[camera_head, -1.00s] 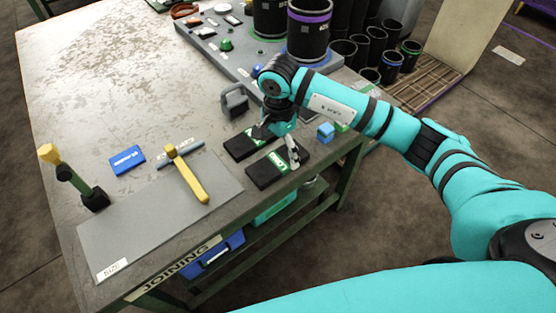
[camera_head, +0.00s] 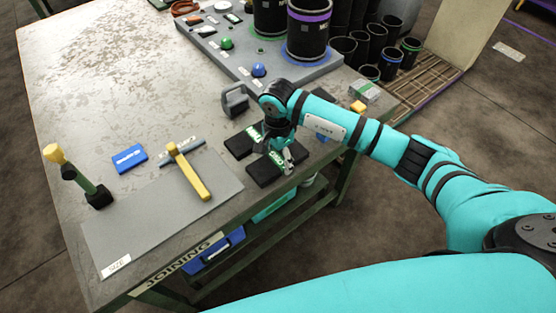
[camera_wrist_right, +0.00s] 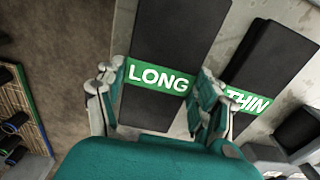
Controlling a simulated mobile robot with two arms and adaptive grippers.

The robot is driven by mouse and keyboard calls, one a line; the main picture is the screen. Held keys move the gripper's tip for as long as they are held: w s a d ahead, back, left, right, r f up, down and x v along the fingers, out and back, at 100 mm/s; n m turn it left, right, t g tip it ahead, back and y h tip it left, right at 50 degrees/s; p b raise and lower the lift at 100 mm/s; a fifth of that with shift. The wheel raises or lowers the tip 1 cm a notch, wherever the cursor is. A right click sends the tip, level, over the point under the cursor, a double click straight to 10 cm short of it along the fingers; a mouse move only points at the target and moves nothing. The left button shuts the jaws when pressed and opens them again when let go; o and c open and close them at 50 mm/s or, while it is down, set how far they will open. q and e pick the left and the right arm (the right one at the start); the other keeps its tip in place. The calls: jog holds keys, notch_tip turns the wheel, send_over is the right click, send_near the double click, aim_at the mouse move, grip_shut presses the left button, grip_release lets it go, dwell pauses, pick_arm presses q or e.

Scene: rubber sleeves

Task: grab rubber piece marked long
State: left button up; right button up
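The rubber piece marked LONG (camera_head: 262,173) is a flat black piece with a green label, lying near the table's front right edge. It fills the middle of the right wrist view (camera_wrist_right: 178,35). My right gripper (camera_head: 279,155) is low over it. In the right wrist view my gripper (camera_wrist_right: 158,82) is open, with one finger on each side of the label. Whether the fingers touch the piece I cannot tell. The similar piece marked THIN (camera_head: 237,147) lies just beside it and also shows in the right wrist view (camera_wrist_right: 268,65). My left gripper is not in view.
A grey weight-like block (camera_head: 235,102) stands behind the pieces. A grey board (camera_head: 240,62) with black sleeves is at the back.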

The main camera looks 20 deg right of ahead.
jog(key=c, duration=0.7)
jog(key=shift+c, duration=0.2)
jog(key=shift+r, duration=0.1)
